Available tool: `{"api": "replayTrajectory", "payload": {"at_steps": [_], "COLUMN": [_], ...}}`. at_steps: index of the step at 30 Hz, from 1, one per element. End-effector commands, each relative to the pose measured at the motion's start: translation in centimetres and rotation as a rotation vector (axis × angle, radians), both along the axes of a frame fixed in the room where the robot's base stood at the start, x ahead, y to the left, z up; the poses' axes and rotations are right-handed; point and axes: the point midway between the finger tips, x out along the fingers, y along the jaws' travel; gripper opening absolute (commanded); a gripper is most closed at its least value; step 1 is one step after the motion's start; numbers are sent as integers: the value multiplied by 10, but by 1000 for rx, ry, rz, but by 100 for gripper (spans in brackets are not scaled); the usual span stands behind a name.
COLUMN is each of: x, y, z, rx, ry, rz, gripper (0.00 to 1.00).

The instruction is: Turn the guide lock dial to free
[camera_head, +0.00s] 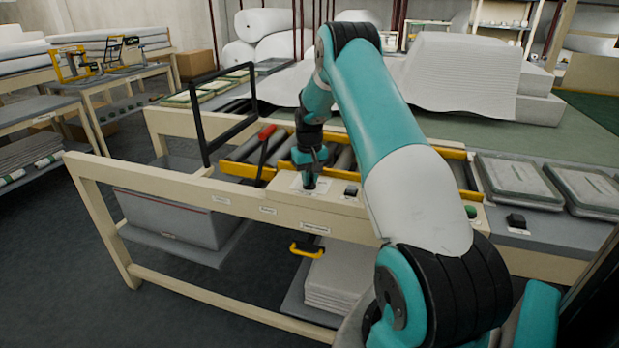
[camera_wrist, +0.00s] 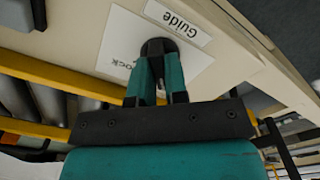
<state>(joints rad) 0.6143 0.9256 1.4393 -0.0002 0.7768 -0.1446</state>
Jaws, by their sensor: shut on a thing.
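The guide lock dial (camera_wrist: 157,46) is a round black knob on the cream front panel of the bench. A label (camera_wrist: 178,22) beside it reads "Guide", and a white card (camera_wrist: 118,45) behind it shows part of a word ending in "ock". My gripper (camera_wrist: 160,68) is shut on the dial, with its teal fingers pointing at the panel. In the head view my gripper (camera_head: 309,183) reaches down to the panel, and the dial is mostly hidden beneath it. I cannot read which setting the dial points to.
A yellow guide rail (camera_head: 240,171) and grey rollers (camera_head: 243,147) lie behind the panel. A red-handled lever (camera_head: 267,132) and a black frame (camera_head: 206,125) stand left of my gripper.

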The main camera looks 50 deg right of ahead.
Motion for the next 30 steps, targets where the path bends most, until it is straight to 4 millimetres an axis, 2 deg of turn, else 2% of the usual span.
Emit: {"api": "replayTrajectory", "payload": {"at_steps": [11,12,15,25,30], "x": [0,0,0,0,1], "y": [-1,-1,-1,0,-1], "z": [1,1,1,3,24], "rx": [-1,-2,-1,0,-3], "ry": [0,-1,0,-1,-3], "rz": [5,5,5,5,4], "gripper": [0,18,39,39,39]}}
